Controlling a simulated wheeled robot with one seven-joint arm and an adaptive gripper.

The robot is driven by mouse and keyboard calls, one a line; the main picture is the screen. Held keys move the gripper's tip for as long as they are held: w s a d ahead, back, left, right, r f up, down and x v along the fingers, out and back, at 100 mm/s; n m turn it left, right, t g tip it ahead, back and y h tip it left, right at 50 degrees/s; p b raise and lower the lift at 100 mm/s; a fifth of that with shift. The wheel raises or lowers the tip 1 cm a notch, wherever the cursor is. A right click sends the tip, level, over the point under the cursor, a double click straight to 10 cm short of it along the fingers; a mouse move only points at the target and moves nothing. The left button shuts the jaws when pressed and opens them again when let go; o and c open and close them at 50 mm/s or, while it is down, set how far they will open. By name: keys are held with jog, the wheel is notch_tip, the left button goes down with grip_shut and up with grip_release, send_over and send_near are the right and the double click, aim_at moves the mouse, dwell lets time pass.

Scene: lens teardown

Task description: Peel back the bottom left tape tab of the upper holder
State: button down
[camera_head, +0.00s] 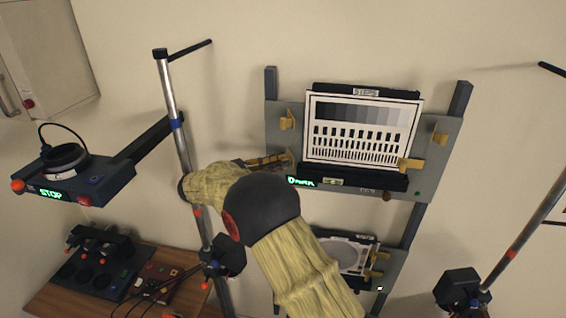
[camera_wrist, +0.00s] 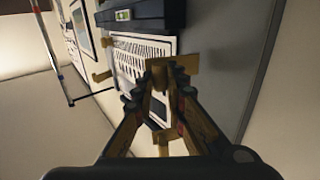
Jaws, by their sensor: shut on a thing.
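The upper holder (camera_head: 432,160) is a grey plate on the wall rails, carrying a white test chart (camera_head: 312,125) with grey patches and black bars. Tan tape tabs show at its upper left (camera_head: 287,120), upper right (camera_head: 440,132) and lower right (camera_head: 410,164). In the wrist view my gripper (camera_wrist: 165,72) is shut on a tan tape tab (camera_wrist: 187,63) beside the chart (camera_wrist: 130,62). I cannot tell how far this tab is lifted.
A lower holder (camera_head: 392,268) with a round disc sits below, partly behind my arm. A lens station (camera_head: 85,185) is at left, above a wooden bench (camera_head: 190,262). Another post (camera_head: 525,230) stands right.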

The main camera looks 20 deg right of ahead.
jog(key=shift+r, duration=0.1)
dwell(0.3)
jog(key=c, duration=1.8)
grip_release()
jog(key=a, duration=1.2)
jog(key=shift+s, duration=0.4)
